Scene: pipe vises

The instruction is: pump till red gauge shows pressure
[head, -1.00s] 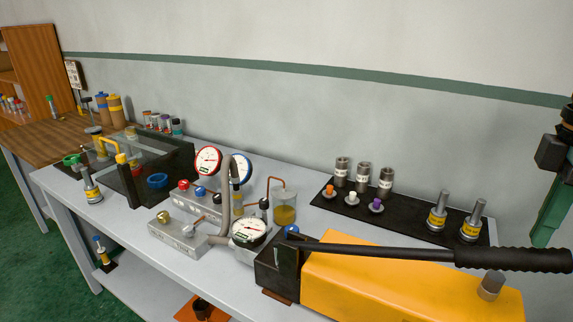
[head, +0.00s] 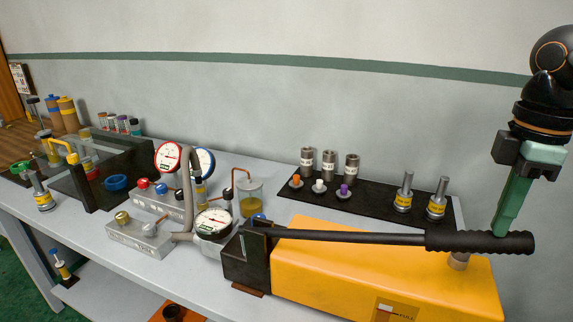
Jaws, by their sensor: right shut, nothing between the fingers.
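The red-rimmed gauge (head: 169,157) stands at the left of the gauge group, and its needle is too small to read. A blue-rimmed gauge (head: 205,163) is just behind it, and a white-faced gauge (head: 213,223) sits lower in front. The yellow pump (head: 350,268) lies on the bench, its black lever (head: 350,237) running almost level to a ribbed grip (head: 480,241) at right. My right gripper (head: 499,232) is shut with nothing between its green fingers; its tips are at the top of the grip, contact unclear. My left gripper is out of view.
A black tray (head: 375,207) behind the pump bears fittings, small coloured plugs and two metal cylinders. A beaker (head: 250,198) of yellow liquid and a valve block (head: 140,238) stand left of the pump. A dark clear-sided box (head: 105,180) is farther left.

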